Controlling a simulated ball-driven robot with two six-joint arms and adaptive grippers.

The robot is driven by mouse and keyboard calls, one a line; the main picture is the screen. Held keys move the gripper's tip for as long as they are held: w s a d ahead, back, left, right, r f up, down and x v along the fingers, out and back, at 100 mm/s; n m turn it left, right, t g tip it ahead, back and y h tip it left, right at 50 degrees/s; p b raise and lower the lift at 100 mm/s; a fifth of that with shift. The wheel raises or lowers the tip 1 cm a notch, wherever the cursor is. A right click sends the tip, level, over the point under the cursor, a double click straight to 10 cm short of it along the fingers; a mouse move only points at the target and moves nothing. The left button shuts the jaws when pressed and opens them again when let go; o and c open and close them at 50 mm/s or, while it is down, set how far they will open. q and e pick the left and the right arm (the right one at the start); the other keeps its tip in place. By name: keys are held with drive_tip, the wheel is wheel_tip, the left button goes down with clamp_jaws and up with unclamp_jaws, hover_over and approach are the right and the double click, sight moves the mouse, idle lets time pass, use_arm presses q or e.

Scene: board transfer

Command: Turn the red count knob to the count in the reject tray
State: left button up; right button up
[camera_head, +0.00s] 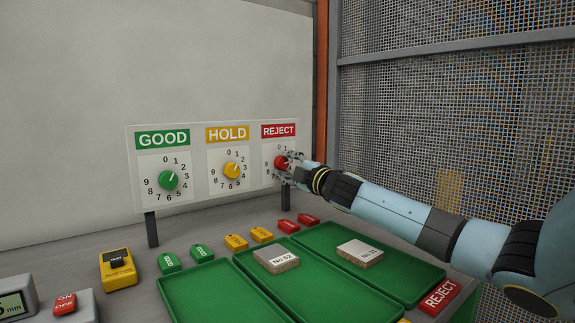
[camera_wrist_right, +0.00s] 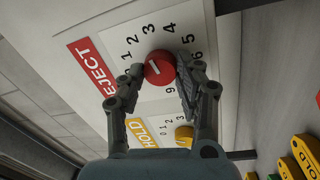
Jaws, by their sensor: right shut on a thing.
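The red count knob (camera_head: 281,162) sits on the REJECT dial at the right end of the white panel. My right gripper (camera_head: 289,165) reaches it from the right and is shut on it. In the right wrist view the red knob (camera_wrist_right: 158,67) is between the two fingers (camera_wrist_right: 158,78), with a short white line on its face. I cannot tell which number the line points at. The right green tray (camera_head: 418,274), beside a red REJECT label (camera_head: 440,297), holds one visible grey board (camera_head: 360,252). My left gripper is out of view.
The green GOOD knob (camera_head: 168,180) and yellow HOLD knob (camera_head: 231,170) are left of the red one. Another green tray (camera_head: 222,288) holds one board (camera_head: 276,260). Several coloured tags lie before the panel. A yellow device (camera_head: 118,268) stands at left; mesh fencing (camera_head: 440,120) rises behind.

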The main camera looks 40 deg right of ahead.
drive_tip(key=n, duration=0.5)
drive_tip(key=shift+f+y, duration=0.1)
drive_tip(key=shift+y, duration=0.2)
drive_tip(key=shift+f+n+y+p, duration=0.1)
drive_tip(key=shift+n+y+p, duration=0.25)
drive_tip(key=shift+n, duration=2.35)
drive_tip(key=o, duration=1.1)
drive_tip(key=shift+o, duration=0.2)
